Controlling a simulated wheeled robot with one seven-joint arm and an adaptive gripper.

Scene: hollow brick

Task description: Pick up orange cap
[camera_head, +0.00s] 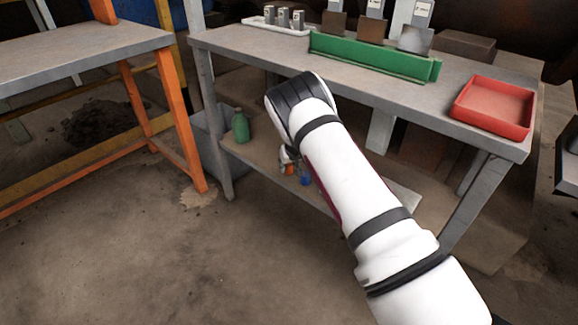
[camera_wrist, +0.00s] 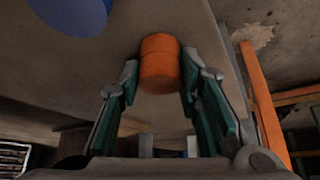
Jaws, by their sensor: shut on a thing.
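The orange cap (camera_wrist: 160,64) is a short orange cylinder with a seam around it. In the wrist view it sits between the two fingertips of my gripper (camera_wrist: 160,82), which are closed on its sides. In the head view a small orange patch of the cap (camera_head: 290,169) shows at my gripper (camera_head: 287,160), over the lower shelf of the grey workbench. My arm hides part of this area. I cannot tell whether the cap touches the shelf.
A blue object (camera_wrist: 72,12) is close by at the upper left of the wrist view. A green bottle (camera_head: 240,126) stands on the lower shelf (camera_head: 262,151). The workbench top (camera_head: 270,52) above carries a green tray (camera_head: 370,57) and a red tray (camera_head: 494,106).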

